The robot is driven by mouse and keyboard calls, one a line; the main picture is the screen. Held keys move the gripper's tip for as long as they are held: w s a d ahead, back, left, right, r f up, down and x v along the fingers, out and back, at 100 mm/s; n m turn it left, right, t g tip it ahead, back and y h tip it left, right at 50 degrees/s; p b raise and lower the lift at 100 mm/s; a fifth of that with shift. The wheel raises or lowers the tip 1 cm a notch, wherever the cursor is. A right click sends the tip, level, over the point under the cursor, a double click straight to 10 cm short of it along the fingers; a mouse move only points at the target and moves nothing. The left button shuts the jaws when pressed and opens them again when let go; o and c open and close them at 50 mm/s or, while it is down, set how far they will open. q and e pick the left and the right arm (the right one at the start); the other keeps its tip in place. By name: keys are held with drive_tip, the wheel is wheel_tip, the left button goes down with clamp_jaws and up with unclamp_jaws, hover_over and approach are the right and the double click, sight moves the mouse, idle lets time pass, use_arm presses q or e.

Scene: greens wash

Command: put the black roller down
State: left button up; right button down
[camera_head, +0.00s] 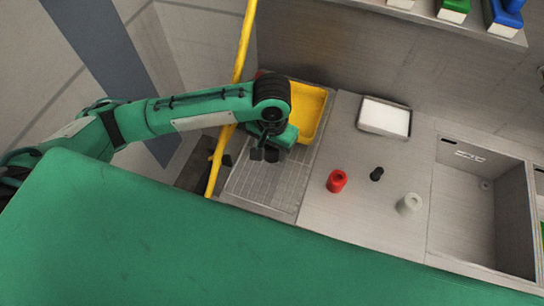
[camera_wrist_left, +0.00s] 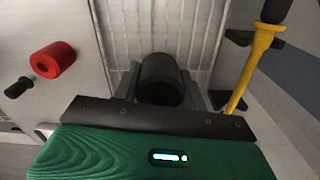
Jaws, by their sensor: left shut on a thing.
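My left gripper (camera_head: 265,154) points down over the ribbed metal drainboard (camera_head: 255,188), in front of the yellow tray. It is shut on the black roller (camera_wrist_left: 160,78), a dark cylinder that shows between the two fingers in the left wrist view. In the head view only a small dark part of the roller (camera_head: 271,156) shows under the gripper. I cannot tell whether the roller touches the drainboard. My right gripper is in neither view.
The yellow tray (camera_head: 312,108) lies behind the gripper. A red cylinder (camera_head: 337,181), a small black piece (camera_head: 377,174) and a pale grey cylinder (camera_head: 409,203) stand apart on the counter, right of the drainboard. A white-topped tray (camera_head: 385,118), sink (camera_head: 470,215) and yellow pole (camera_head: 244,45) are nearby.

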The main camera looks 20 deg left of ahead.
sight(272, 167)
use_arm(q)
drive_tip(key=shift+f, duration=0.85)
wheel_tip(272, 167, down, 4)
drive_tip(key=shift+f+p, duration=0.25)
drive_tip(key=shift+p, duration=0.1)
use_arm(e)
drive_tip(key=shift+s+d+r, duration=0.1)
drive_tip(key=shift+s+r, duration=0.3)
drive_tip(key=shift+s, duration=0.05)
use_arm(q)
drive_tip(key=o, duration=1)
drive_tip(key=shift+f, duration=0.1)
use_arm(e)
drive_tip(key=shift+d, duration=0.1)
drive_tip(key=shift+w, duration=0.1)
